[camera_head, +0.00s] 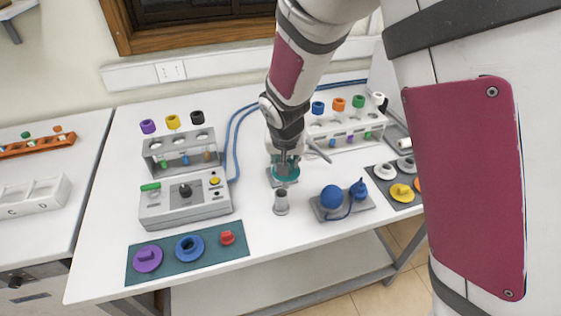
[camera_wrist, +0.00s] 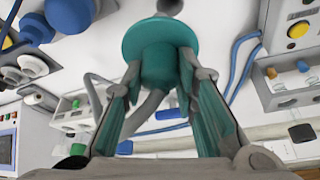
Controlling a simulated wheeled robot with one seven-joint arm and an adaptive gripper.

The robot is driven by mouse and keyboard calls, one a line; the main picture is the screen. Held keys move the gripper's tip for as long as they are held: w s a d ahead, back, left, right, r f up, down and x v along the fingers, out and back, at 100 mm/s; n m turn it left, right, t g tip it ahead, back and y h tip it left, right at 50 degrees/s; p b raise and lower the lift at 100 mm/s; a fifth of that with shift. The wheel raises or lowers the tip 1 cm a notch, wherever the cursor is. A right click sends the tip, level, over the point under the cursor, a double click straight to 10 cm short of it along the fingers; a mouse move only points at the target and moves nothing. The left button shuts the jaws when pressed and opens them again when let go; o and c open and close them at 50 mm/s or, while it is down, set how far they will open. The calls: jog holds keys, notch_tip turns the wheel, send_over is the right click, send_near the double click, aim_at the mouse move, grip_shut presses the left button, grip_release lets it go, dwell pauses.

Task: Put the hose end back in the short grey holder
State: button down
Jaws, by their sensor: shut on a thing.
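My gripper (camera_head: 285,158) points down over the white table, its two fingers closed on a teal flanged hose end (camera_head: 287,174). In the wrist view the hose end (camera_wrist: 158,45) sits between the fingertips (camera_wrist: 160,68), its wide round flange facing away from my gripper. A short grey holder (camera_head: 281,204) stands upright just in front of the hose end in the head view. A grey round part shows beyond the flange at the top edge of the wrist view (camera_wrist: 170,6); I cannot tell if it is the holder's mouth. The hose end looks apart from the holder.
A grey device with knobs (camera_head: 186,200) and a tube rack (camera_head: 180,155) stand left. A blue pump bulb on a plate (camera_head: 331,197) is close right of the holder. Another rack (camera_head: 345,130) stands behind. A teal mat (camera_head: 186,252) lies front left. Blue hoses run behind.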

aim_at(281, 178)
jog(key=shift+s+a+r, duration=0.1)
jog(key=shift+s+a, duration=0.4)
jog(key=shift+a, duration=0.15)
jog(key=shift+f+b, duration=0.85)
jog(key=shift+f, duration=1.95)
jog(key=shift+p, duration=0.35)
jog(key=shift+f, duration=0.55)
jog(key=c, duration=1.6)
grip_release()
jog(key=shift+o, duration=0.2)
